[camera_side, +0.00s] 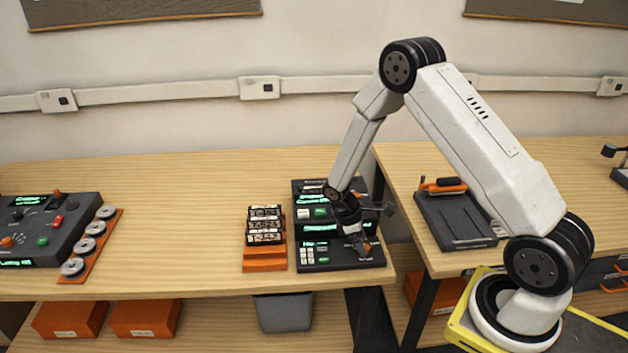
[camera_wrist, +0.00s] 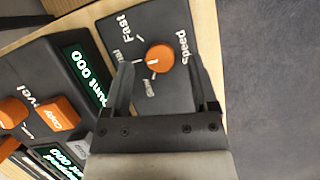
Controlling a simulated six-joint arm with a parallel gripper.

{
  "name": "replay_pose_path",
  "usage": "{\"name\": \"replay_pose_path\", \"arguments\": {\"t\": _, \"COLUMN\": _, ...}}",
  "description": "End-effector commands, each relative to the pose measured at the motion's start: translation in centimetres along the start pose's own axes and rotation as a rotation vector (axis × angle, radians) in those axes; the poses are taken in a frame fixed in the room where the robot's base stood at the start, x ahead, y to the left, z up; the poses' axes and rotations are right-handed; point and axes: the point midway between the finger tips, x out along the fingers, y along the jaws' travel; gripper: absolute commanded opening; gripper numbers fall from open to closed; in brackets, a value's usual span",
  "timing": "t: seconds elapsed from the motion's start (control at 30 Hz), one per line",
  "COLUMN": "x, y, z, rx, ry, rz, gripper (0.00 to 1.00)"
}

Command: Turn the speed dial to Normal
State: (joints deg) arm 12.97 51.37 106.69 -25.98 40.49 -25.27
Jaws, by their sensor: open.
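The speed dial (camera_wrist: 160,59) is a round orange knob with a white pointer mark, on a dark panel labelled "Speed" with "Fast" and other words around it, partly hidden by a finger. In the wrist view its pointer is toward the left side, but I cannot tell exactly which word it marks. My gripper (camera_wrist: 160,85) is open, with one finger on each side below the knob and not closed on it. In the side view my gripper (camera_side: 358,240) is low over the front right of the dark console (camera_side: 325,262), where the dial (camera_side: 366,247) shows small and orange.
An orange rack of boxes (camera_side: 265,262) stands just left of the console. Another control console (camera_side: 75,240) with a strip of reels is at far left. A dark tray (camera_side: 455,220) lies on the right table. The table's front edge is close to the dial.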

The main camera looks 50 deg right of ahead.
Motion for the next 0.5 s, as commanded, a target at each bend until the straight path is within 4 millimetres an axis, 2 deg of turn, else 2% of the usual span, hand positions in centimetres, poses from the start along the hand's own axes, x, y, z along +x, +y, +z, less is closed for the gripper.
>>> {"name": "replay_pose_path", "arguments": {"t": 0.3, "x": -4.1, "y": 0.0, "z": -0.1, "rx": -0.002, "ry": 0.003, "rz": 0.003, "gripper": 0.75}}
{"name": "replay_pose_path", "arguments": {"t": 0.5, "x": -6.0, "y": 0.0, "z": 0.0, "rx": -0.001, "ry": 0.001, "rz": 0.002, "gripper": 0.75}}
